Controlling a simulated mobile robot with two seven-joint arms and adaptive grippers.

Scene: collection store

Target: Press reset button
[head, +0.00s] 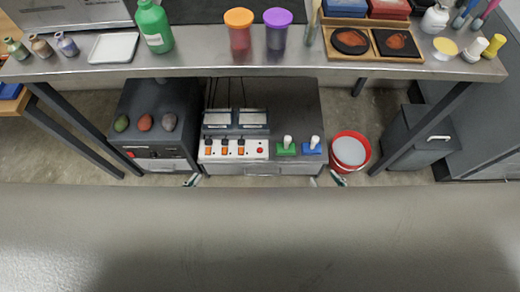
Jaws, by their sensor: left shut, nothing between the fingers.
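A white control panel (220,157) with several orange switches sits on the low unit below the metal bench. A small round red button (260,150) is at the panel's right end. No label on it is readable, so I cannot tell whether it is the reset button. My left gripper (193,180) shows only as a small tip below the panel's left end, apart from the button; it is shut and empty. My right gripper (337,179) shows as a small tip near the red bucket, mostly hidden by the grey foreground; its opening cannot be made out.
Green (286,148) and blue (312,147) joystick-like devices stand right of the panel. A dark box (157,104) with coloured stones stands left. A red bucket (350,151) is at right. The metal bench (200,64), with bottles and cups, overhangs behind. A wide grey surface fills the foreground.

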